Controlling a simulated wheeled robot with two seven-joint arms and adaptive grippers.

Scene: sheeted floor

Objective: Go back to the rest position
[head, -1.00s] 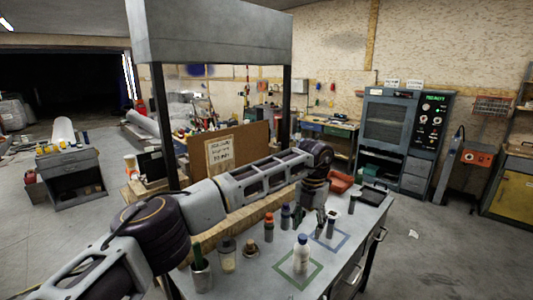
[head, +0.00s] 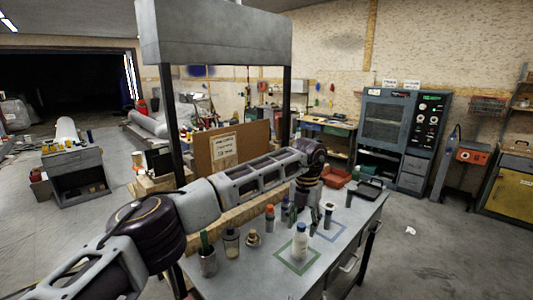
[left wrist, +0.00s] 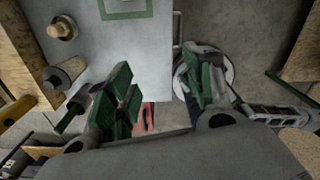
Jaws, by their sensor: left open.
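My left arm comes in from the left in the head view, and its forearm reaches across the workbench (head: 245,283). My left gripper (head: 308,214) hangs from the arm's far end, above or among the bottles; the exact gap is hard to judge. In the left wrist view the gripper (left wrist: 162,90) is open, with its two green-padded fingers wide apart and nothing between them. A white bottle (head: 300,243) stands upright in the green square outline (head: 283,262) on the bench. My right gripper is not seen.
A dark post (head: 172,130) rises behind my arm. Floor at right is open.

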